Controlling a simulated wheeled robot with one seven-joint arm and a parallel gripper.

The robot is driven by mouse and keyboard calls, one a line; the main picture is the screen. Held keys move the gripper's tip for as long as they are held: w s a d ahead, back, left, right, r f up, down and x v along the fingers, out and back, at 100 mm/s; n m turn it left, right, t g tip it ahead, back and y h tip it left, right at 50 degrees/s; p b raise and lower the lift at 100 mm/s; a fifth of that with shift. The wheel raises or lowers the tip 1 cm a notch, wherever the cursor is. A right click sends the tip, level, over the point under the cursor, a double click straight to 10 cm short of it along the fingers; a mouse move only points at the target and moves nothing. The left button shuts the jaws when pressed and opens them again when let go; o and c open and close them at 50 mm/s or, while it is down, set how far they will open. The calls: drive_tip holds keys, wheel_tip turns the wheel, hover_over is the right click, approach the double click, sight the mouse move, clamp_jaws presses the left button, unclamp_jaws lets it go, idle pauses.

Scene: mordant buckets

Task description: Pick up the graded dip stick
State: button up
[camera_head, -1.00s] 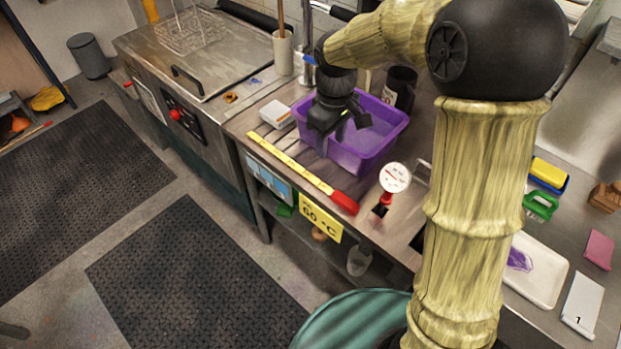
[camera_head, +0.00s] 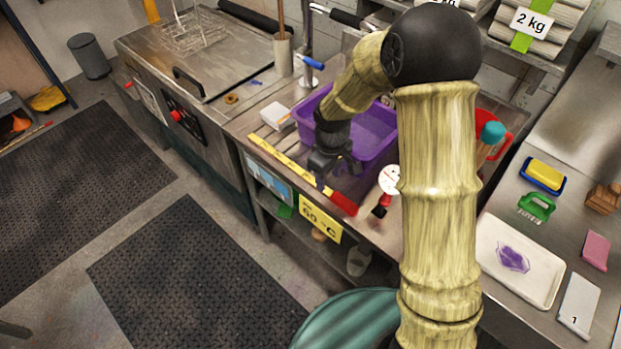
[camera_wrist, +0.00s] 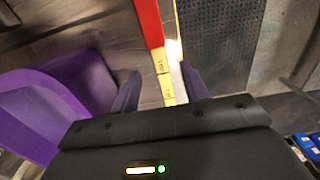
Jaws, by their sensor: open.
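The graded dip stick (camera_head: 280,155) is a long yellow strip with dark marks and a red end. It lies along the front edge of the steel counter. My gripper (camera_head: 328,178) is over it, close to where the yellow meets the red, and hides a short stretch. In the wrist view the stick (camera_wrist: 165,88) runs between the two open fingers of my gripper (camera_wrist: 161,90), nearer the right finger, with the red part beyond the fingertips. The jaws hold nothing. I cannot tell how far above the stick the fingertips are.
A purple tub (camera_head: 375,128) stands just behind the stick; it also shows at left in the wrist view (camera_wrist: 50,105). A white dial gauge (camera_head: 390,179) stands right of the red end. A white box (camera_head: 277,116) sits behind the yellow part. The floor drops away in front.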

sight(327, 191)
drive_tip(key=shift+f+p, duration=0.7)
drive_tip(key=shift+f, duration=1.9)
drive_tip(key=shift+c, duration=0.4)
clamp_jaws()
